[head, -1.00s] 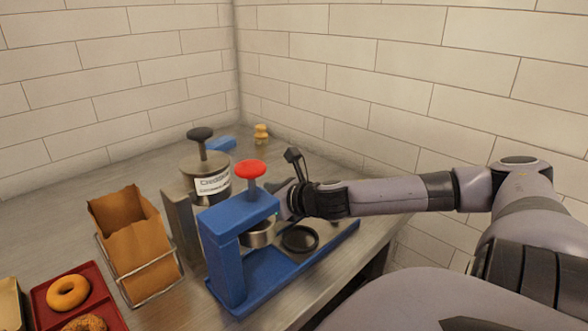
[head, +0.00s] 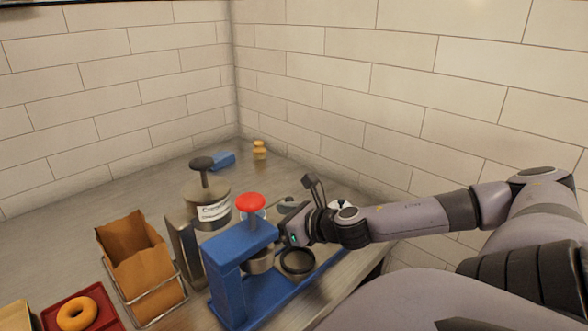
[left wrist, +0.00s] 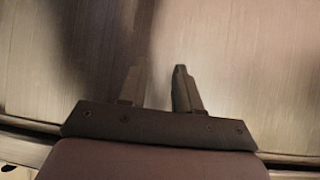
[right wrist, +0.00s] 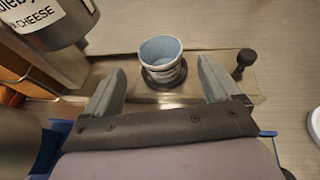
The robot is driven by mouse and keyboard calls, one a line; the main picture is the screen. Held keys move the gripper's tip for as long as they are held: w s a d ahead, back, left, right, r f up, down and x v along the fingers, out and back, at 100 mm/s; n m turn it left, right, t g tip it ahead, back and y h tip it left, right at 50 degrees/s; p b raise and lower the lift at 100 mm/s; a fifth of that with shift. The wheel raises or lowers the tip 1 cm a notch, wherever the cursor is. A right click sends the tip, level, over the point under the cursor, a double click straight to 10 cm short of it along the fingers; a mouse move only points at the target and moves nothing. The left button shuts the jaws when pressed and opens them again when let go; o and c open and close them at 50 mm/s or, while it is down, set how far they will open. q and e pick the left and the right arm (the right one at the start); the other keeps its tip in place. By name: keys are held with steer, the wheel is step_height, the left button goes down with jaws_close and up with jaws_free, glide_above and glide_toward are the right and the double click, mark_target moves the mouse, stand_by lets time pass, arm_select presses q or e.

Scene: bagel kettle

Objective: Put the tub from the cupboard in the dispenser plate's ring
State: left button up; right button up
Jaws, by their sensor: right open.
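In the right wrist view a small pale tub (right wrist: 167,62), bluish inside, stands in the dark ring (right wrist: 160,82) of the metal dispenser plate (right wrist: 210,70). My right gripper (right wrist: 163,85) is open, with one finger on each side of the tub and visible gaps to both. In the head view my right gripper (head: 290,215) is behind the blue press, and the tub cannot be made out clearly. The cream cheese dispenser (head: 207,192) stands to its left. My left gripper (left wrist: 157,75) is open and empty over a metal surface. The cupboard is not seen.
The blue press (head: 238,258) with a red knob (head: 250,202) stands close in front of my right gripper. A paper bag in a wire holder (head: 140,262) and a red tray (head: 100,308) with a bagel lie left. The dispenser plate has a black knob (right wrist: 245,58).

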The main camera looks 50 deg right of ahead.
steer(key=shift+p+v, duration=0.3)
steer(key=shift+v, duration=2.45)
